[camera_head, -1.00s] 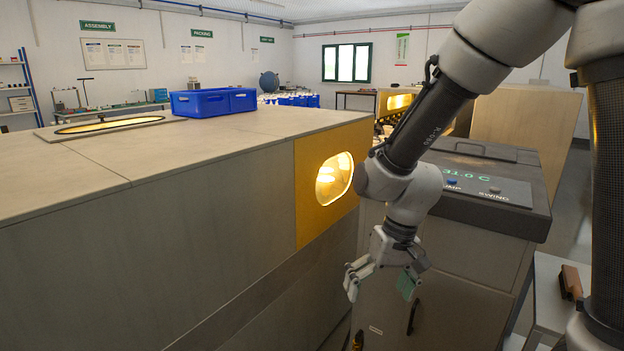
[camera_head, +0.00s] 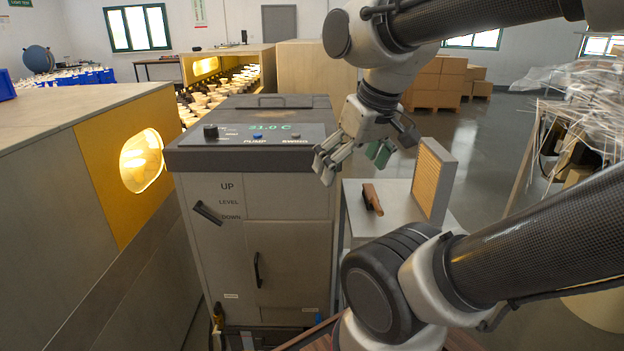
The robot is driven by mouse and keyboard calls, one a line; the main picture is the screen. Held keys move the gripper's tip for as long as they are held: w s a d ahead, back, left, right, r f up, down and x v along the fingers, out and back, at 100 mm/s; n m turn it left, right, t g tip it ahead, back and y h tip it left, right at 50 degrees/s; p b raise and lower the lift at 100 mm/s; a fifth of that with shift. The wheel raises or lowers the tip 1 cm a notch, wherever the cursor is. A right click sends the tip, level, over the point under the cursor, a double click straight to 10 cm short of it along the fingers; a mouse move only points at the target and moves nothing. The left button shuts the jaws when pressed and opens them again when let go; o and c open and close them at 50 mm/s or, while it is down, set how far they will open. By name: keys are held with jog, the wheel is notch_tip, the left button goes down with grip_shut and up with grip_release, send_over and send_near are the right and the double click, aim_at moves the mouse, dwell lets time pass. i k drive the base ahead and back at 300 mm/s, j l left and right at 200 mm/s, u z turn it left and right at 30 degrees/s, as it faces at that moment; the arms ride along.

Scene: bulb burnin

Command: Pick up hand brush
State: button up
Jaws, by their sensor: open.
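The hand brush (camera_head: 372,198) has a brown wooden body with dark bristles. It lies on a small grey table (camera_head: 361,223) to the right of the grey machine. My gripper (camera_head: 353,160) is open and empty. In the picture it hangs above and slightly left of the brush, apart from it. Its fingers point downward, with one finger on the left and a green-tipped one on the right. I cannot tell the exact depth between gripper and brush.
A panel with an orange grid face (camera_head: 433,182) stands upright on the table, right of the brush. The grey machine (camera_head: 250,135) with a 31.0 C display stands close on the left. Cardboard boxes (camera_head: 440,80) are stacked behind. Open floor lies beyond the table.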

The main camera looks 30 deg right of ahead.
aim_at(369, 196)
jog(key=z, duration=1.1)
